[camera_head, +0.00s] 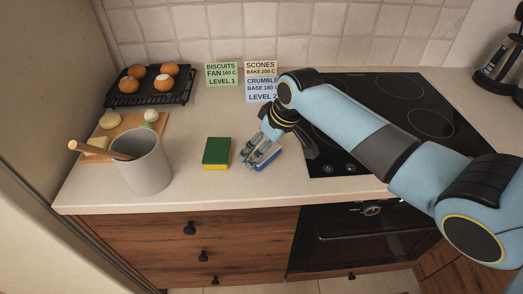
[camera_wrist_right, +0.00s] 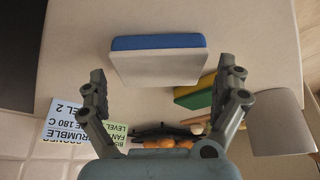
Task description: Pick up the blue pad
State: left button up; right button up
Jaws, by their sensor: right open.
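The blue pad (camera_wrist_right: 158,62) has a blue face and a white face. In the right wrist view it lies in front of my right gripper (camera_wrist_right: 162,75), whose two fingers are spread wider than the pad, with no contact visible. In the head view, only part of the blue pad (camera_head: 269,158) shows beside and behind the fingers of my right gripper (camera_head: 256,154), which hide the rest. The gripper is open and empty, low over the counter. My left gripper is not in view.
A green-and-yellow sponge (camera_head: 216,152) lies just left of the gripper. A grey crock (camera_head: 147,166) with a wooden utensil stands further left. The black hob (camera_head: 385,105) is to the right, and recipe cards (camera_head: 222,75) stand behind. The counter front edge is near.

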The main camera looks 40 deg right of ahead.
jog(key=shift+x, duration=0.85)
jog(key=c, duration=0.8)
jog(key=shift+o, duration=0.2)
jog(key=shift+r, duration=0.15)
